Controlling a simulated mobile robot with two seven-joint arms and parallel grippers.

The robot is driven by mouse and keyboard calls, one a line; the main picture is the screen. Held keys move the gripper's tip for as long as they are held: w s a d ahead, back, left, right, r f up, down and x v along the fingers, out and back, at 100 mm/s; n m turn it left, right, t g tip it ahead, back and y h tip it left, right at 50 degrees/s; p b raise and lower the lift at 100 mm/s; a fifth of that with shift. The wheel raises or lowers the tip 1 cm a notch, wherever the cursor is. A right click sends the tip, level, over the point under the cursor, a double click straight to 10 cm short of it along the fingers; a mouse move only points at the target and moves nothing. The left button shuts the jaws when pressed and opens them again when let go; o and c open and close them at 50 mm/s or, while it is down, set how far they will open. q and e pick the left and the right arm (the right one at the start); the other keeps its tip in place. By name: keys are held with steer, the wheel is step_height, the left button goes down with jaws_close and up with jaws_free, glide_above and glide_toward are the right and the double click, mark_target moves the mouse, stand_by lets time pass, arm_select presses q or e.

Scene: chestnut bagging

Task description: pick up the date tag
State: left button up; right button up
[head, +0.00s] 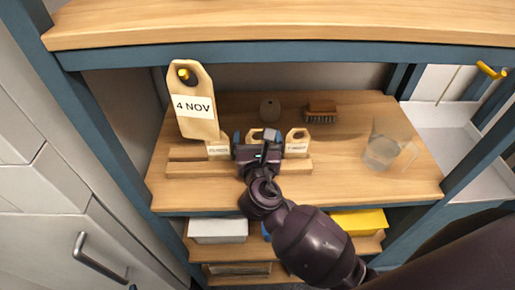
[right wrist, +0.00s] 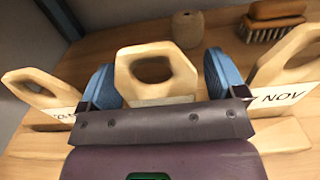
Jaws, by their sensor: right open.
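A wooden rack (head: 184,170) on the shelf holds several wooden date tags with holes near their tops. The left tag (head: 218,149) and the right tag (head: 297,144) show on either side of my right gripper (head: 257,139). The right wrist view shows the middle tag (right wrist: 128,62) upright between the two blue finger pads of my right gripper (right wrist: 157,80). This gripper is open, with one pad on each side of the tag. The middle tag's lower part and writing are hidden behind the gripper body. The left gripper is not in view.
A brush (head: 321,112) and a small round brown object (head: 269,110) lie at the back. A clear glass (head: 381,151) stands at the right. An upper shelf (head: 290,22) hangs above.

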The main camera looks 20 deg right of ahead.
steer(key=c, duration=0.9)
step_height(320, 180, up, 10)
steer(key=p, duration=0.2)
steer(key=shift+p, duration=0.35)
